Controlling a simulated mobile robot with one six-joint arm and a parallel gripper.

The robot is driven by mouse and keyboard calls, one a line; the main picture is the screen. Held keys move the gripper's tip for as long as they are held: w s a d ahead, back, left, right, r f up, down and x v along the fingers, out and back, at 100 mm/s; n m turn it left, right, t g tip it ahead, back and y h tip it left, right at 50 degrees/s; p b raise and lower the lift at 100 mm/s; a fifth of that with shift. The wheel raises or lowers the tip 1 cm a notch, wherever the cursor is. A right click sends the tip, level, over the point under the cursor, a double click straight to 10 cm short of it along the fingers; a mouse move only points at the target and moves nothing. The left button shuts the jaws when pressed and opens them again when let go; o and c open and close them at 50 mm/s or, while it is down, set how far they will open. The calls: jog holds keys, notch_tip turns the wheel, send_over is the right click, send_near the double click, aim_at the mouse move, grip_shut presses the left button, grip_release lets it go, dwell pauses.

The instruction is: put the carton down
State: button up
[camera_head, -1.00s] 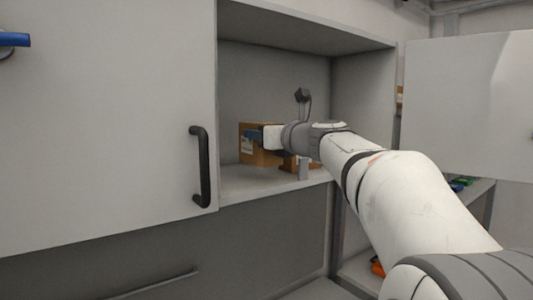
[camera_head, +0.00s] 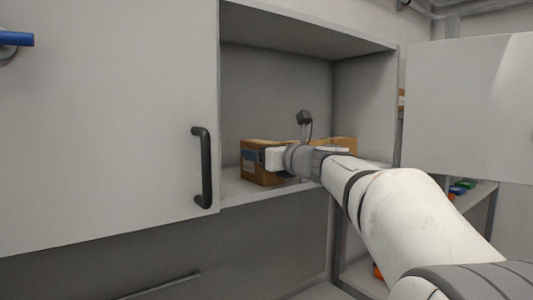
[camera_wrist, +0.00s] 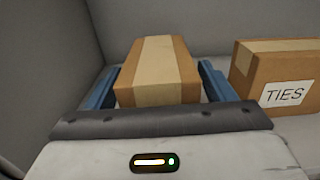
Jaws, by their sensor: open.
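The carton (camera_wrist: 157,72) is a brown box with a pale tape strip along its top. In the wrist view it sits between the two blue fingers of my gripper (camera_wrist: 160,90), with a narrow gap showing at each side. In the head view the carton (camera_head: 262,172) rests on the cabinet shelf (camera_head: 240,193) near its left part. My gripper (camera_head: 268,160) is at the carton, and my wrist hides part of it. The jaws are open around it.
A second brown box labelled TIES (camera_wrist: 283,80) stands to the right of the carton; it also shows behind my wrist in the head view (camera_head: 346,143). A closed cabinet door with a black handle (camera_head: 202,167) is at left. A white panel (camera_head: 468,105) is at right.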

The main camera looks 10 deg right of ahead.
jog(key=shift+r, duration=0.25)
jog(key=b+v, duration=0.3)
jog(key=v, duration=0.8)
jog(key=s+a+f+n+g+h, duration=0.1)
jog(key=s+a+f+n+g, duration=0.2)
jog(key=f+n, duration=0.35)
jog(key=s+a+f+n+g, duration=0.2)
jog(key=s+a+f+n, duration=0.15)
jog(key=f, duration=0.55)
jog(key=s+a+f+n+g+h, duration=0.1)
jog(key=s+a+f+n+g, duration=0.2)
jog(key=f+n, duration=0.35)
jog(key=s+d+f+n+g+h, duration=0.2)
jog(key=s+f+n, duration=0.5)
jog(key=f, duration=0.1)
jog(key=s+d+f+n+g+h, duration=0.2)
jog(key=s+f+n, duration=0.5)
jog(key=f+n, duration=0.1)
jog(key=shift+d+f+g+h, duration=0.15)
jog(key=shift+f+g+h, duration=0.25)
jog(key=shift+f, duration=0.15)
